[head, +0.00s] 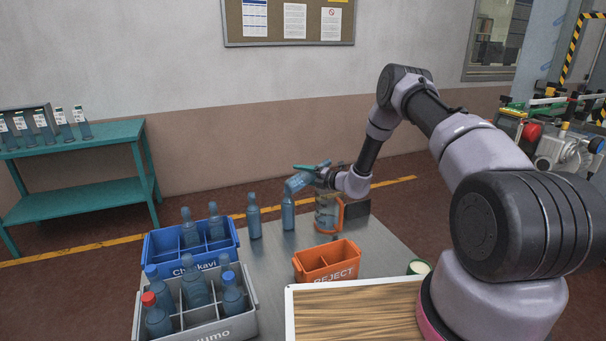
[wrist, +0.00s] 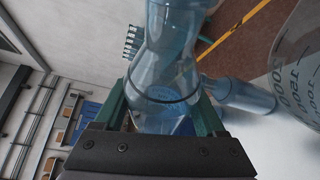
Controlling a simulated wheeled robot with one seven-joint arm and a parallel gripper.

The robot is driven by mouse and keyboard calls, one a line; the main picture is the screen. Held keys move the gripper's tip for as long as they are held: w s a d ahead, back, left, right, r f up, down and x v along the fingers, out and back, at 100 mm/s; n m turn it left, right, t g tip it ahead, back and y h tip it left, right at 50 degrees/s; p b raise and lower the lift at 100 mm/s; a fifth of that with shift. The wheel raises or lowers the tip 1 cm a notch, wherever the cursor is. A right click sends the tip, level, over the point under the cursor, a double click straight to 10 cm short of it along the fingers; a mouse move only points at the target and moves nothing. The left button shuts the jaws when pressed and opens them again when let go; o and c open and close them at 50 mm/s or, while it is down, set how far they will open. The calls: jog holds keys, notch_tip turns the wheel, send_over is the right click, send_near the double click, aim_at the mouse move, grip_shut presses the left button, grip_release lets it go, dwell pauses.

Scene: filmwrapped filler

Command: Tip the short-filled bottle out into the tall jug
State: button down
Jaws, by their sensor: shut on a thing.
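My gripper (head: 306,173) is shut on a clear blue bottle (head: 297,183), held tilted above the bench near the jug. In the wrist view the bottle (wrist: 165,75) sits between the green fingers, with a dark ring around it. Its liquid level and where its mouth points are hard to tell. The tall jug (head: 327,214) is clear with an orange handle and stands upright just below my gripper. In the wrist view the jug (wrist: 301,78), with its printed scale, is at the right edge, apart from the bottle's body.
Two bottles (head: 254,217) (head: 288,213) stand left of the jug. A blue crate (head: 166,250) and a grey crate (head: 212,329) hold bottles at left. An orange REJECT box (head: 330,276) is in front. A wood-topped board (head: 352,312) lies nearest. A teal shelf (head: 75,199) carries several bottles.

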jog(key=shift+a+f+m+y, duration=0.15)
jog(key=shift+f+m+y, duration=0.15)
jog(key=shift+f+m, duration=0.3)
jog(key=shift+f+m+t+y, duration=0.45)
jog(key=shift+f+m, duration=0.3)
jog(key=shift+m, duration=0.35)
jog(key=shift+w+d+r+m+t+y, duration=0.1)
jog(key=shift+d+r+m+t+y, duration=0.1)
jog(key=shift+r+m, duration=0.5)
jog(key=shift+w+d+r+m+t+y, duration=0.1)
jog(key=shift+d+r+m+t+y, duration=0.1)
jog(key=shift+r+m, duration=0.45)
jog(key=shift+f, duration=0.2)
